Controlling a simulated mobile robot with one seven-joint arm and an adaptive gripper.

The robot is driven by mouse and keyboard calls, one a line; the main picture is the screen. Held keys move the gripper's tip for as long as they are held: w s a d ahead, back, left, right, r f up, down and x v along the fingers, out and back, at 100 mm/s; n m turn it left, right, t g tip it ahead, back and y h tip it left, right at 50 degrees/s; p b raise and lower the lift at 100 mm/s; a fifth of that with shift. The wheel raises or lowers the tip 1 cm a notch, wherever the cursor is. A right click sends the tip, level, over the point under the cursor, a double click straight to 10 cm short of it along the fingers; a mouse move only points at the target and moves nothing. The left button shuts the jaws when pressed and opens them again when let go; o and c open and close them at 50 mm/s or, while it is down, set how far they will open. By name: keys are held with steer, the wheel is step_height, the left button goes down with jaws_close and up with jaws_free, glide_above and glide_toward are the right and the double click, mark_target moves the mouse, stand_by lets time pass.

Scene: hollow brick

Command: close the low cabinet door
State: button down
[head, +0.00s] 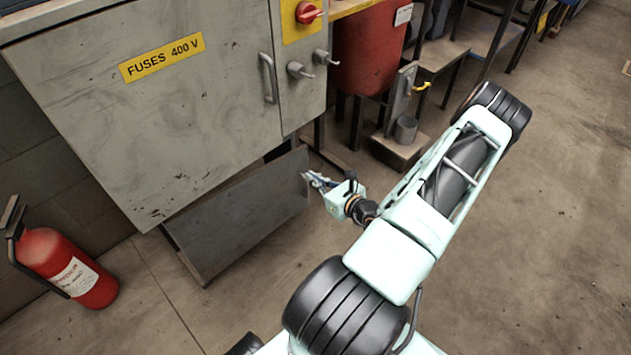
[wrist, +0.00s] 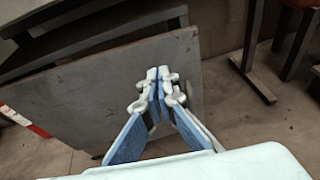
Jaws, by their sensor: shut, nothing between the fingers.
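The low cabinet door (head: 245,222) is a flat dark grey panel below the large grey fuse cabinet. It appears to stand out at an angle, with a dark gap behind its upper edge. In the wrist view the door (wrist: 95,92) fills the left and middle, and its right edge passes just behind my fingers. My gripper (head: 311,178) is at the right end of the door, with its fingers together and empty. It also shows in the wrist view (wrist: 158,76). I cannot tell whether the fingertips touch the panel.
The fuse cabinet (head: 130,120) hangs over the door, with a handle (head: 268,78) and knobs. A red fire extinguisher (head: 68,265) stands at the left. A red drum (head: 368,48) and a metal cup (head: 405,128) are behind my arm.

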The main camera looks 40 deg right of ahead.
mark_target(289, 160)
steer(key=b+x, duration=0.1)
steer(key=x, duration=0.5)
steer(key=b+x, duration=0.1)
steer(key=x, duration=0.2)
steer(key=shift+w+a+r+b, duration=0.1)
steer(key=shift+w+r+b, duration=0.15)
steer(key=shift+r+b, duration=0.1)
steer(key=shift+w+r, duration=0.1)
steer(key=shift+w, duration=0.05)
